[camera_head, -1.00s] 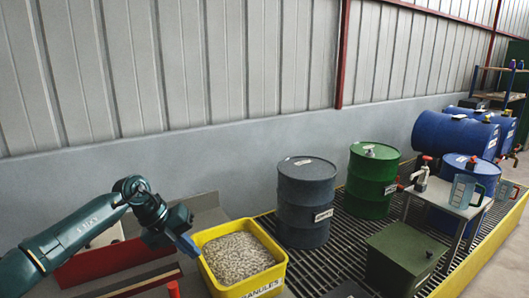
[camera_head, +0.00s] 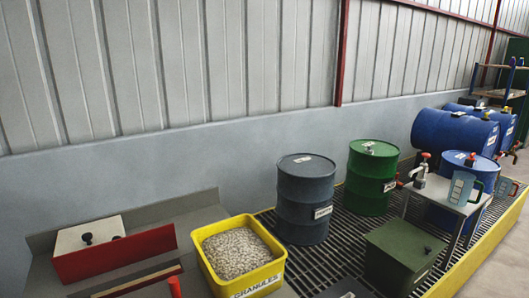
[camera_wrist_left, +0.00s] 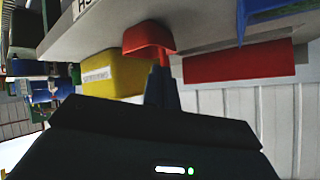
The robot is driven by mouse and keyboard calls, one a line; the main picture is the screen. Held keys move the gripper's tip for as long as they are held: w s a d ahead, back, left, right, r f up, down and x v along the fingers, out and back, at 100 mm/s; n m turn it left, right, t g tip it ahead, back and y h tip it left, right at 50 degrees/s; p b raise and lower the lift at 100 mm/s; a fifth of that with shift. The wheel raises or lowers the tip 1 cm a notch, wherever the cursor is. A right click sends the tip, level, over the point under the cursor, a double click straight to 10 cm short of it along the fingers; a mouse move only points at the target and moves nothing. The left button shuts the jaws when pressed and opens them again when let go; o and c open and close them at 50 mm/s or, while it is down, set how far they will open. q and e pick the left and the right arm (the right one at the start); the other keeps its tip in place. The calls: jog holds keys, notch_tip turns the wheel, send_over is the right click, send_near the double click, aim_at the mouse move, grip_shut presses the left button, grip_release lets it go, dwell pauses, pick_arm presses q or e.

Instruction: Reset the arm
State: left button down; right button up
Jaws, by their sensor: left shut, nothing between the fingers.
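My left gripper (camera_wrist_left: 162,88) shows in the left wrist view as dark fingers, shut, with nothing seen held. The head view shows neither my left arm nor my left gripper. My right gripper is in neither view.
A yellow granules bin (camera_head: 215,272) stands beside a grey bench with a red-fronted box (camera_head: 115,255) and a red handle (camera_head: 174,287). A grey drum (camera_head: 304,205), a green drum (camera_head: 370,185) and blue drums stand on a grating right. A green box (camera_head: 400,255) sits in front.

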pick_arm(q)
jog(key=s+a+f+n+g+h, duration=0.1)
jog(key=s+f+g, duration=0.25)
jog(key=s, duration=0.55)
jog(key=s+f+n+g, duration=0.15)
jog(key=s+g, duration=0.25)
jog(key=s, duration=0.4)
jog(key=w+d+f+m+t+h+p, duration=0.1)
jog(key=w+d+f+m+t+h, duration=0.1)
jog(key=w+d+f+t, duration=0.3)
jog(key=shift+w+d+t+h+p, duration=0.4)
jog(key=shift+w+d+t+h, duration=0.1)
jog(key=shift+t, duration=0.55)
jog(key=shift+f, duration=0.1)
jog(key=shift+s, duration=0.1)
